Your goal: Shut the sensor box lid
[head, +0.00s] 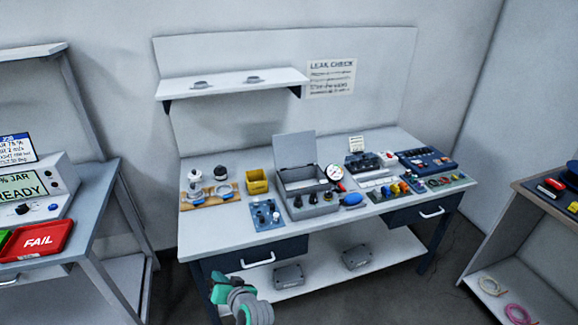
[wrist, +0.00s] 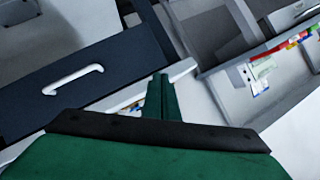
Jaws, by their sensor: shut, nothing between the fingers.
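The grey sensor box (head: 311,211) stands on the workbench in the middle of the head view. Its lid (head: 294,150) is open and stands up at the back, leaning slightly backward. My gripper (head: 222,288) is at the bottom of the head view, in front of the bench and apart from the box. In the wrist view my gripper (wrist: 160,85) shows its green fingers together, with nothing between them. I cannot clearly tell the sensor box in the wrist view.
A yellow bin (head: 257,182) and a blue mat (head: 266,215) lie left of the box. A round gauge (head: 334,173) and a blue bulb (head: 353,199) are at its right. A wall shelf (head: 232,84) hangs behind. The bench front has a drawer handle (head: 258,260).

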